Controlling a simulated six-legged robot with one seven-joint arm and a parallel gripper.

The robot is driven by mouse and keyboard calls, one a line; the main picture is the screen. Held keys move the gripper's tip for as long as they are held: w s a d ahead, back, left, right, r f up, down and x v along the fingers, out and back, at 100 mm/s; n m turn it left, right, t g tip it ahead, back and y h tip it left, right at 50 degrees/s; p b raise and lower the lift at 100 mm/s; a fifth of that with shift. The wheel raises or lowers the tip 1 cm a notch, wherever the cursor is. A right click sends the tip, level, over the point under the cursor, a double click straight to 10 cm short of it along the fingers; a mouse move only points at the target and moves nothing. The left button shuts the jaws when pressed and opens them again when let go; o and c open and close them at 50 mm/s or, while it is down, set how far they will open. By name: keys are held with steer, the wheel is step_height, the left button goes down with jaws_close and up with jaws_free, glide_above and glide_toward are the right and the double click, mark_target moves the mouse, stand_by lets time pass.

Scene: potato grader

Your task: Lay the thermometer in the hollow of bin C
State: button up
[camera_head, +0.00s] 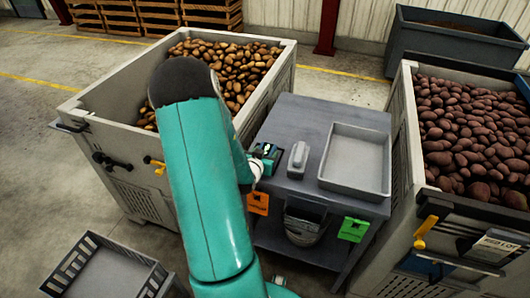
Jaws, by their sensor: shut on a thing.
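My gripper (268,152) is at the left edge of the grey table, beside the left bin's wall, and my teal arm hides part of it. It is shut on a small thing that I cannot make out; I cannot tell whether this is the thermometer. Potatoes fill the left bin (88,118), and darker red ones fill the right bin (398,135), which bears a "RED LOT" label. A dark grey bin (450,68) stands at the back right. I can read no letter C on any bin, and no hollow is clear to see.
On the table (312,112) are a pale grey object (298,158) just right of my gripper and an empty tray (327,160). Orange (257,203) and green (353,230) tags hang at its front. An empty crate (85,242) stands on the floor at lower left.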

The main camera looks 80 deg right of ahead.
steer(key=shift+f, duration=0.2)
steer(key=o, duration=1.1)
steer(key=shift+f, duration=0.1)
steer(key=shift+c, duration=0.2)
